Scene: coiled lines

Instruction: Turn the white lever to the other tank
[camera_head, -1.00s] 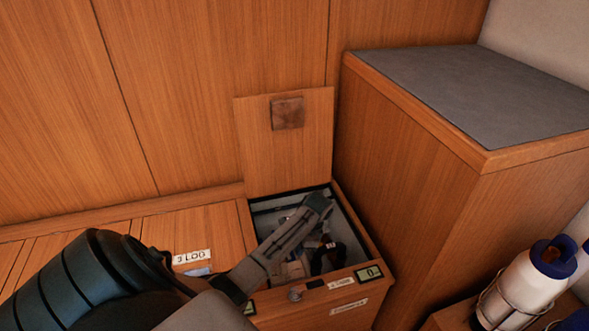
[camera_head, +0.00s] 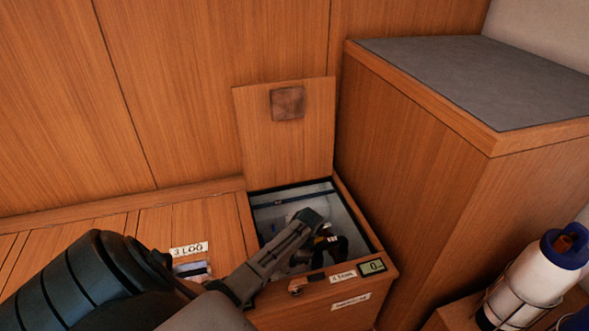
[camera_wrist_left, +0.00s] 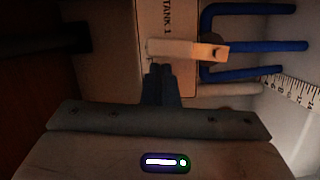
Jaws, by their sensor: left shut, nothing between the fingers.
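The white lever (camera_wrist_left: 180,50) shows in the left wrist view. It lies roughly crosswise, with a brown pivot end at its right, in front of a panel labelled TANK 1 (camera_wrist_left: 167,18). My left gripper (camera_wrist_left: 162,68) is shut and empty. Its fingertips are just below the lever's left part in that view; I cannot tell whether they touch it. In the head view my left arm reaches into the open locker (camera_head: 356,219), and the lever cannot be made out there. My right gripper is not in view.
Blue pipes (camera_wrist_left: 250,9) and a ruler strip (camera_wrist_left: 290,88) are beside the lever. The locker's raised lid (camera_head: 285,145) stands behind the opening. A small display (camera_head: 372,267) is on its front rim. A tall cabinet (camera_head: 415,170) and a white bottle (camera_head: 525,285) stand to the right.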

